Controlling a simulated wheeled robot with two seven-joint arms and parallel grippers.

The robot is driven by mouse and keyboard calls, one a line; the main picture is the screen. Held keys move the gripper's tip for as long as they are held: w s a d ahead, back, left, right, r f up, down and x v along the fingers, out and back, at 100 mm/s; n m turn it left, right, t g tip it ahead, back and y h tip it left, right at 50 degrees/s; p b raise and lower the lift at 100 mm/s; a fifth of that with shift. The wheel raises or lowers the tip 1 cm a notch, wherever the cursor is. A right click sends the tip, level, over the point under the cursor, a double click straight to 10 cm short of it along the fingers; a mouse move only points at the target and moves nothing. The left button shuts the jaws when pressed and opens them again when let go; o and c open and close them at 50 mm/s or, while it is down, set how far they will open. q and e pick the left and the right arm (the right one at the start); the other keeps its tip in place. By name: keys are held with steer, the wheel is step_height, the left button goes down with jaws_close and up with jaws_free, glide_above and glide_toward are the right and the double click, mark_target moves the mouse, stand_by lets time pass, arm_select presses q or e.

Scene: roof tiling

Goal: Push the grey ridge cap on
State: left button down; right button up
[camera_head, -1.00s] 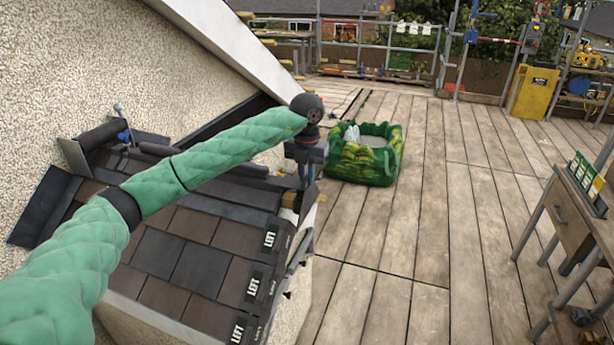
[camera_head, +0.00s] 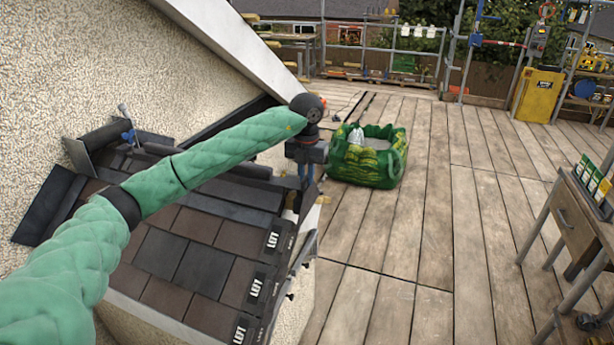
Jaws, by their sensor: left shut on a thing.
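My left arm crosses the small tiled roof (camera_head: 200,262) from the left. Its gripper (camera_head: 306,176) points down at the roof's right end, by the ridge end. The gripper is shut on a dark grey piece (camera_head: 306,198), which appears to be the grey ridge cap; it is small here and partly hidden by the fingers. The cap looks to be at the ridge's end, but I cannot tell whether it is seated. Dark ridge pieces (camera_head: 245,170) run along the top, partly behind my arm. My right gripper is not in view.
A blue-handled hammer (camera_head: 127,122) stands at the roof's left end, near dark flashing (camera_head: 80,155). A rendered wall (camera_head: 90,60) rises behind. A green bag (camera_head: 368,160) stands on the plank deck (camera_head: 400,240). A workbench (camera_head: 570,215) is at the right.

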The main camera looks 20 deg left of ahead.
arm_select(q)
steer(key=shift+a+b, duration=0.35)
steer(key=shift+a, duration=0.2)
stand_by(0.8)
stand_by(0.3)
steer(key=c, duration=1.4)
jaws_free()
steer(key=shift+o, duration=0.2)
steer(key=shift+r+p, duration=0.65)
steer(key=shift+r, duration=2.35)
